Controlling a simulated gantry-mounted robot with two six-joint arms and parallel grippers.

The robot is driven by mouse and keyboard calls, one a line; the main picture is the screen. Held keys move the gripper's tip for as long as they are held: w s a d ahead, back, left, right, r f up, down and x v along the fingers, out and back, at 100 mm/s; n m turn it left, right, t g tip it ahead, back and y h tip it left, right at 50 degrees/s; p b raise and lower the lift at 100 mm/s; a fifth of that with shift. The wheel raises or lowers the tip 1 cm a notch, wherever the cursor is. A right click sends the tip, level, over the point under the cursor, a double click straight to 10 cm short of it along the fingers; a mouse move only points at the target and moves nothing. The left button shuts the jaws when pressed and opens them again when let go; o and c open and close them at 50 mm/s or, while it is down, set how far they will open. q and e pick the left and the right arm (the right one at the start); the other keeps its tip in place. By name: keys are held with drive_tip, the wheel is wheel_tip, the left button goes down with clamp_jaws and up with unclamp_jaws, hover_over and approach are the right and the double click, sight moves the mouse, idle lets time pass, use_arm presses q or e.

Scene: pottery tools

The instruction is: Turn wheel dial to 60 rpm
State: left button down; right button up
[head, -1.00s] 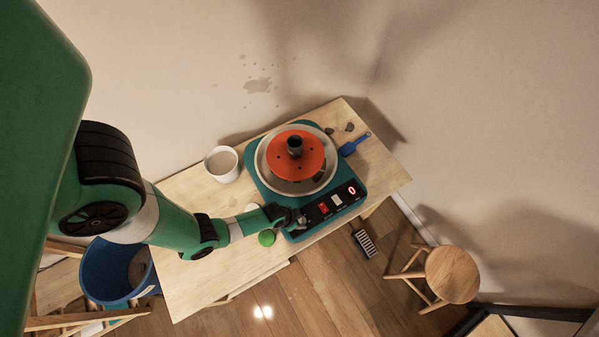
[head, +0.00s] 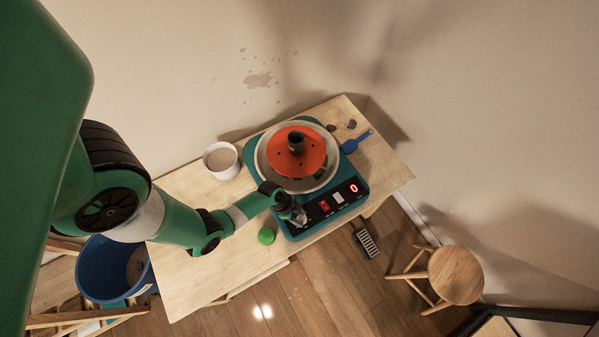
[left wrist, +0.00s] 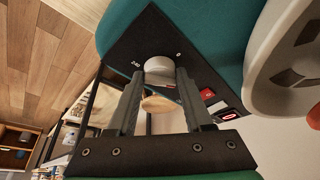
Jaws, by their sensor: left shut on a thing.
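The teal pottery wheel (head: 255,178) stands on the table with an orange disc (head: 281,160) on its round grey pan. Its black control panel (head: 316,213) carries a red switch, a white switch and a lit display (head: 354,188) that reads 0. My left gripper (head: 300,219) is at the panel's left end and hides most of the dial in the head view. In the left wrist view the pale round dial (left wrist: 159,64) sits between the fingertips of my left gripper (left wrist: 159,78), which is shut on it. Markings "0" and "240" show beside it. My right gripper is not in view.
A white cup (head: 222,161) stands left of the wheel. A green round item (head: 266,236) lies near the gripper. A blue tool (head: 356,141) and dark lumps lie at the right on the wooden table (head: 195,278). A blue bucket (head: 98,270) and a stool (head: 454,275) stand beside it.

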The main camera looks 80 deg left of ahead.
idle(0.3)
use_arm(q)
drive_tip(key=shift+c, duration=1.6)
unclamp_jaws()
drive_tip(key=p+v, duration=1.1)
drive_tip(key=p, duration=0.1)
drive_tip(key=shift+r, duration=0.25)
drive_tip(key=shift+a, duration=0.1)
